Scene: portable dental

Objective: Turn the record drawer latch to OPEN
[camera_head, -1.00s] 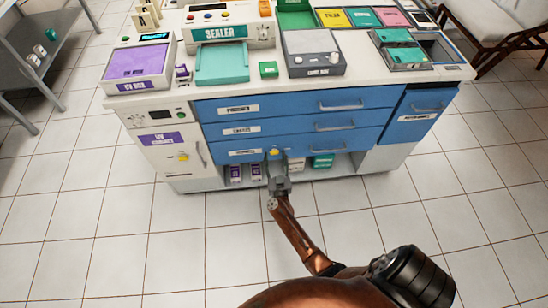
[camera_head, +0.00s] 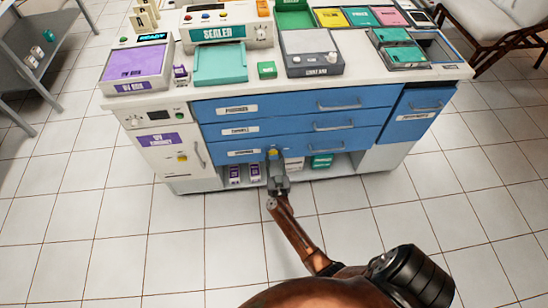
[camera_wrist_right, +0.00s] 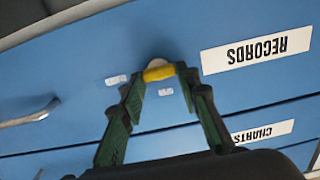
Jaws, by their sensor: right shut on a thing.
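The record drawer (camera_head: 310,146) is the lowest of three stacked blue drawers and looks shut. Its white RECORDS label (camera_wrist_right: 256,50) reads upside down in the wrist view. The yellow latch (camera_wrist_right: 158,73) lies nearly level across the picture on a pale round base, and its top shows in the head view (camera_head: 272,153). My right gripper (camera_wrist_right: 160,86) is at the drawer front, shut on the latch, with a fingertip at each end of it. Two small pale marks (camera_wrist_right: 116,79) near the latch are too small to read. My left gripper is out of view.
Two other blue drawers are above, one labelled CHARTS (camera_wrist_right: 263,131). An open shelf below holds purple boxes (camera_head: 235,173) and a green-topped box (camera_head: 321,161). A white cabinet (camera_head: 160,150) stands to the left. The tiled floor (camera_head: 130,240) in front is clear.

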